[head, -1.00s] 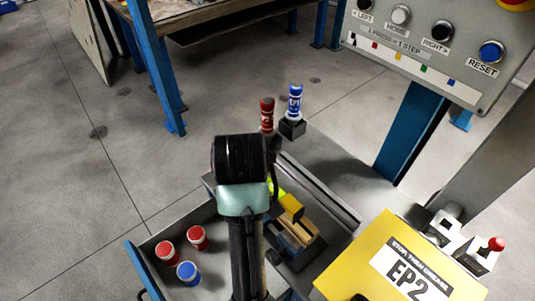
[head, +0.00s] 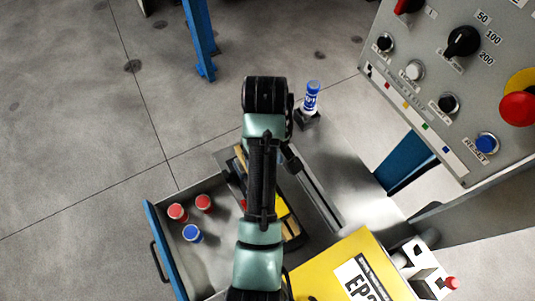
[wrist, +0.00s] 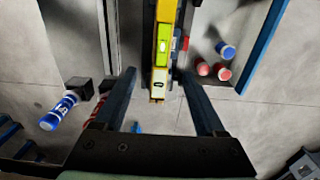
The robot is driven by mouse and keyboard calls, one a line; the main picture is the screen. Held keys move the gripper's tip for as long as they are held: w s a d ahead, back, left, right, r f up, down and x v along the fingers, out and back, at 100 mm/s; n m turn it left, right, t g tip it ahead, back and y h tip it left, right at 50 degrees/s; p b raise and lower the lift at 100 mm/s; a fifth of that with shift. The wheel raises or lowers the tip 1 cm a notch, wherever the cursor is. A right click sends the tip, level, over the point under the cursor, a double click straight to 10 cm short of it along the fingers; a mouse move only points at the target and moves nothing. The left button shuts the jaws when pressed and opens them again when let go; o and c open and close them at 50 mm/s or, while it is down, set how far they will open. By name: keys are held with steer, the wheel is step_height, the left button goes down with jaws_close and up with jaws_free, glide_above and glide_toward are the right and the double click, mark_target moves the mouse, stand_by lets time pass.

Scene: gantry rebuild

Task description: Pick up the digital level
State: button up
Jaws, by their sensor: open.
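The digital level (wrist: 164,50) is a yellow bar with a bright green window. In the wrist view it runs down from the top edge, with its near end between the fingertips in the picture. My gripper (wrist: 157,75) is open, one finger on each side of that end. I cannot tell how far above it the fingers are. In the head view a yellow piece (head: 281,206) shows in the drawer beside my arm, which hides most of that area and my gripper.
The open drawer (head: 155,222) also holds two red cans (head: 177,212) and a blue can (head: 192,233). A blue-and-white bottle (head: 311,97) stands on a dark block behind. The yellow EP2 box (head: 335,265) and a control panel (head: 450,75) are on the right.

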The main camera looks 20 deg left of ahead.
steer(key=f+b, duration=0.1)
steer(key=f, duration=0.1)
steer(key=f+b, duration=0.1)
steer(key=f, duration=0.1)
steer(key=f+b, duration=0.2)
steer(key=shift+w+f, duration=0.25)
steer(key=shift+f, duration=0.05)
steer(key=shift+s+f+p, duration=0.3)
steer(key=shift+f+p, duration=0.1)
steer(key=shift+s+a+f+p, duration=0.1)
steer(key=shift+f+p, duration=0.25)
steer(key=shift+f, duration=0.8)
steer(key=shift+a+f+p, duration=0.1)
steer(key=shift+f+p, duration=0.25)
steer(key=shift+f, duration=0.8)
jaws_close()
